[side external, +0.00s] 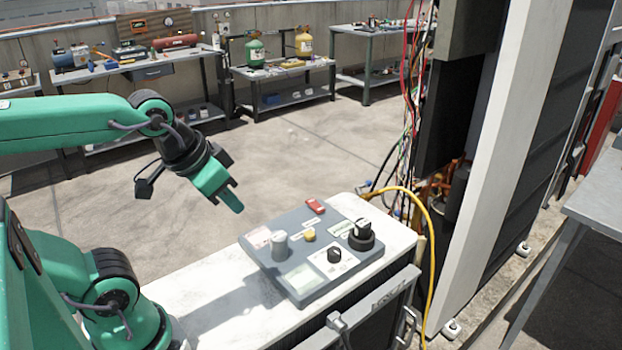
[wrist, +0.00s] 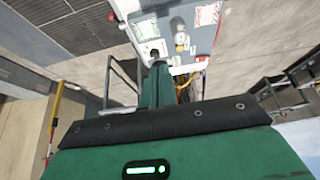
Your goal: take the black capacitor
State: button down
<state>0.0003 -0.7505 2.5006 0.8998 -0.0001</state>
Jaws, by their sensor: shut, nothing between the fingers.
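The black capacitor (side external: 362,229) appears to be the short black cylinder with pale marks on top. It stands upright in a black ring at the right end of a grey panel (side external: 268,268). My gripper (side external: 233,203) is shut and empty. It hangs in the air to the left of the panel and above it, well apart from the capacitor. In the wrist view the green fingers (wrist: 158,86) lie together, pointing toward the panel (wrist: 204,38). I cannot make out the capacitor for certain in the wrist view.
A grey cylinder (side external: 280,243), a yellow button (side external: 309,235), a black knob (side external: 334,254) and a red piece (side external: 315,206) are on the panel. A yellow cable (side external: 430,225) arches beside a tall open cabinet (side external: 500,160) at right. The white ledge (side external: 220,290) is clear at left.

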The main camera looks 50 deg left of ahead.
jog(key=c, duration=2.1)
grip_release()
jog(key=o, duration=1.2)
jog(key=shift+o, duration=0.2)
jog(key=shift+w+r, duration=0.1)
